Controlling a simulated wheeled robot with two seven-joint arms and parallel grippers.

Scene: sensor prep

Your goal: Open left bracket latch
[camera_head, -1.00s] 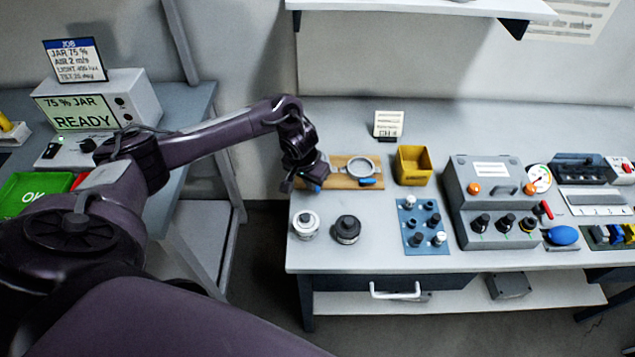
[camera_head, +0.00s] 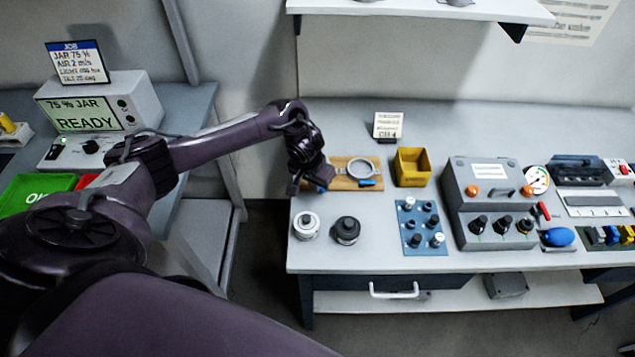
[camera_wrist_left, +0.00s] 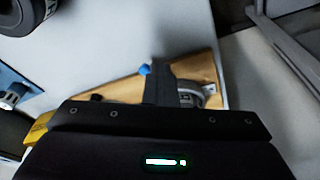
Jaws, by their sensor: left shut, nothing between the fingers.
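A wooden board (camera_head: 345,183) lies on the bench. It carries a round metal ring bracket (camera_head: 361,168) with a blue latch handle (camera_head: 367,183) at its front. My left gripper (camera_head: 308,187) is shut and empty, low over the board's left end, and hides the left bracket in the head view. In the left wrist view the shut fingers (camera_wrist_left: 159,88) reach over the board (camera_wrist_left: 200,65), beside a small blue latch tip (camera_wrist_left: 144,69). A metal ring (camera_wrist_left: 190,97) shows partly behind the fingers. I cannot tell whether the fingers touch the latch. My right gripper is not in view.
A yellow bin (camera_head: 412,167) and a small card (camera_head: 388,125) stand right of and behind the board. A white-topped knob jar (camera_head: 306,226) and a black one (camera_head: 346,230) stand in front. A blue plate (camera_head: 422,227) with pegs and a grey control box (camera_head: 490,205) are further right.

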